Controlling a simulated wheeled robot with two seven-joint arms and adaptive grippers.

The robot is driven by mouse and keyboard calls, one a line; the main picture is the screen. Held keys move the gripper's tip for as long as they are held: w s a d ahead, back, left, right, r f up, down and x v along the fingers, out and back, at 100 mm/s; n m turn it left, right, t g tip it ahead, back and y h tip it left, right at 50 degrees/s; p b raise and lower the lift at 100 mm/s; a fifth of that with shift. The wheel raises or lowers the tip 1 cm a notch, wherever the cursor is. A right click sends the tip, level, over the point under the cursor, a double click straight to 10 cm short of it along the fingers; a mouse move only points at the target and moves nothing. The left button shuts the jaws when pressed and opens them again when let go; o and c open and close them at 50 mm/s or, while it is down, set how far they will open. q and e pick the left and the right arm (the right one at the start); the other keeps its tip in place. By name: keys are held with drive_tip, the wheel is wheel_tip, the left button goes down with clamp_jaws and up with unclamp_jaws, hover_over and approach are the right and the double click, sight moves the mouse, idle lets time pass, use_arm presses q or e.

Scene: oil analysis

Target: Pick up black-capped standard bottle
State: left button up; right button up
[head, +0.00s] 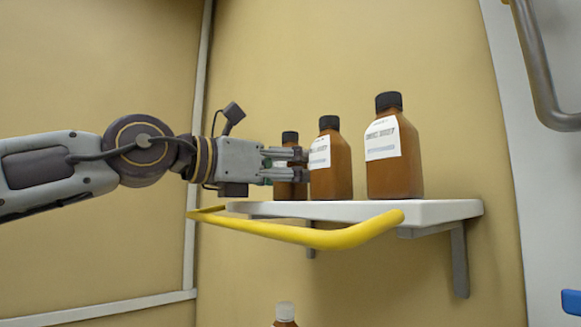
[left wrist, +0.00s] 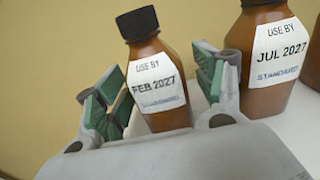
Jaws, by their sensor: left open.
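Three brown bottles with black caps and white labels stand upright in a row on a white shelf (head: 440,209): a left one (head: 290,190), a middle one (head: 331,178) and a right one (head: 396,175). My left gripper (head: 298,164) is open at the left bottle, its fingers partly covering it. In the left wrist view, a bottle labelled "FEB 2027" (left wrist: 152,60) stands between the open fingers, with a gap on the left side. Its lower label line is too blurred to read. A bottle labelled "JUL 2027 STANDARD" (left wrist: 272,55) stands just right of the right finger.
A yellow rail (head: 345,236) runs along the shelf's front, below my gripper. Part of a third bottle (left wrist: 315,55) shows at the wrist view's right edge. A white-capped bottle (head: 285,314) is below the shelf. A grey handle (head: 540,70) is at the upper right.

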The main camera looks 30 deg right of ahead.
idle(0.4)
use_arm(q)
drive_tip(key=c, duration=1.2)
drive_tip(key=shift+a+r, duration=0.1)
drive_tip(key=shift+r, duration=0.1)
